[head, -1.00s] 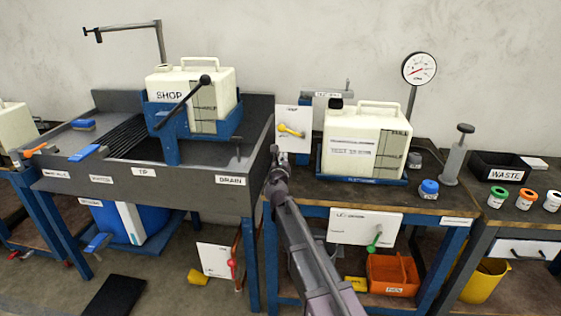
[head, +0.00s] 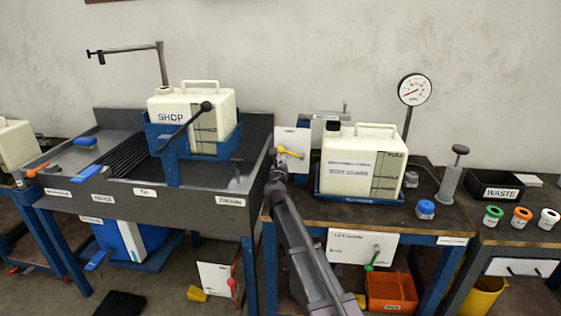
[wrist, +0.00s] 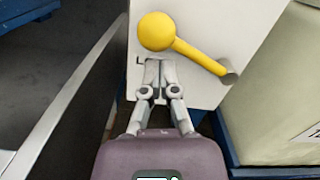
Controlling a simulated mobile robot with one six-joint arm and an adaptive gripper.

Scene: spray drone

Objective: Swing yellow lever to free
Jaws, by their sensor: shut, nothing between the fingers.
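The yellow lever (head: 290,152) is on a white upright panel (head: 291,137) between the two benches. In the wrist view the lever's round knob (wrist: 156,31) is at the upper left. Its arm slopes down right to a grey pivot (wrist: 229,76). My gripper (wrist: 158,64) is shut and empty, its fingertips just below the knob in the picture. I cannot tell whether they touch it. In the head view my gripper (head: 278,160) is just below and left of the lever, and its fingers are hard to make out. The panel's lettering is too small to read.
A cream tank (head: 345,172) stands close right of the panel. The dark sink bench (head: 190,205) with the SHOP tank (head: 222,105) is on the left. A gauge (head: 414,89) stands behind the right bench. Lower panels carry a green lever (head: 371,260) and a red lever (head: 233,288).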

